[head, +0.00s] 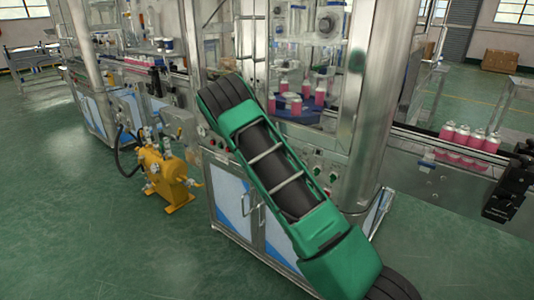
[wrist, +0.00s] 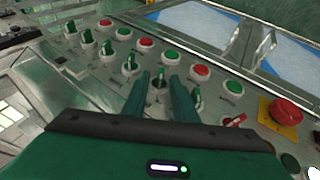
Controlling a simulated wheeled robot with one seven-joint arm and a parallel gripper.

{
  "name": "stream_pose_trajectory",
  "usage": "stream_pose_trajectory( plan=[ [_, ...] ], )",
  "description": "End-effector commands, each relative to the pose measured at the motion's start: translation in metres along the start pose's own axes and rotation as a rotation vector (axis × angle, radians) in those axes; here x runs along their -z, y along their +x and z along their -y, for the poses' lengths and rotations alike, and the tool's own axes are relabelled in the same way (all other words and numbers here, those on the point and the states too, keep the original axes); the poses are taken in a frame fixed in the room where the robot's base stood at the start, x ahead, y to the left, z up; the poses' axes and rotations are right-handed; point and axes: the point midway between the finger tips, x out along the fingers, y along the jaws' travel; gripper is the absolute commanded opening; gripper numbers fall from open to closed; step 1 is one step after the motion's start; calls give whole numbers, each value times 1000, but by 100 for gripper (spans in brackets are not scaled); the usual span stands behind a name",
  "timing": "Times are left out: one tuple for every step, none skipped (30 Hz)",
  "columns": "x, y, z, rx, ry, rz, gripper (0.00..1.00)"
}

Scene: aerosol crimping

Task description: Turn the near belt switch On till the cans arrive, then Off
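In the wrist view, the two green fingers of my gripper (wrist: 161,78) stand apart on either side of a selector switch (wrist: 159,88) on the grey control panel (wrist: 85,72). I cannot tell whether the fingers touch it, nor read its label or setting. The gripper is hidden behind my green arm in the head view. Several pink cans with pale tops (head: 466,139) stand in a row on the conveyor (head: 420,135) at the right. More pink cans (head: 318,92) stand on the blue turntable (head: 290,112) inside the machine.
Green-handled switches (wrist: 131,65) and red buttons (wrist: 200,72) surround the fingers. A red emergency stop (wrist: 286,111) on a yellow plate and a red-handled switch (wrist: 235,121) lie to the right. A yellow pump unit (head: 167,177) stands on the floor left of the cabinet (head: 232,198).

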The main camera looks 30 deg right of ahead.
Motion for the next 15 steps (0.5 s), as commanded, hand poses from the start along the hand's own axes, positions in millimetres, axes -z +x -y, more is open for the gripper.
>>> stream_pose_trajectory(
  plan=[
    [-1, 0, 0, 0, -1, 1, 26],
    [-1, 0, 0, 0, -1, 1, 26],
    [-1, 0, 0, 0, -1, 2, 26],
    [-1, 0, 0, 0, -1, 2, 26],
    [-1, 0, 0, 0, -1, 2, 26],
    [-2, -1, 0, 0, -2, 2, 26],
    [-2, -2, 1, 0, -2, 2, 26],
    [-2, -4, 1, 0, -2, 2, 26],
    [-2, -7, 1, 0, -2, 1, 26],
    [-2, -10, 1, 0, -2, 1, 26],
    [-2, -14, 1, 0, -2, 1, 26],
    [-1, -20, 1, 0, -1, 0, 26],
    [-2, -25, 2, 0, -2, 0, 26],
    [-2, -30, 2, 0, -2, -1, 26],
    [-2, -38, 2, 0, -1, 0, 26]
  ],
)
